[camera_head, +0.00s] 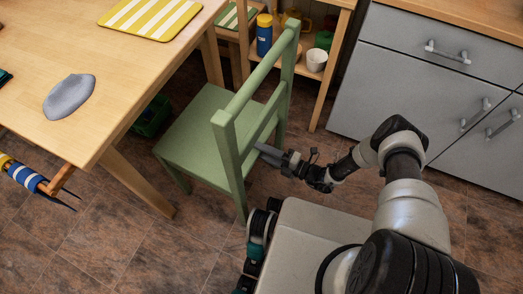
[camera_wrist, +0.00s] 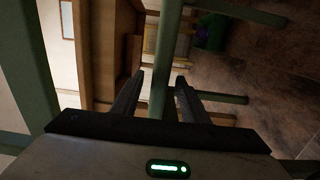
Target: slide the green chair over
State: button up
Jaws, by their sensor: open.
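The green chair (camera_head: 202,137) stands on the tiled floor at the right side of the wooden table, its seat toward the table and its backrest toward me. My gripper (camera_head: 265,153) is at the backrest, low behind its bars, with its tips partly hidden by the chair. In the wrist view my gripper (camera_wrist: 158,82) is open. A green chair bar (camera_wrist: 167,50) runs between the two fingers in that picture. I cannot tell whether either finger touches it.
The wooden table (camera_head: 120,75) carries a grey cloth (camera_head: 69,96) and a striped mat (camera_head: 150,14). A green crate (camera_head: 152,116) is on the floor under the table. A wooden shelf (camera_head: 318,100) and grey cabinets (camera_head: 390,85) stand behind. Open floor lies at front left.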

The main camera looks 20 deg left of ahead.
jog(key=shift+a, duration=0.5)
jog(key=shift+c, duration=0.5)
grip_shut()
dwell(0.6)
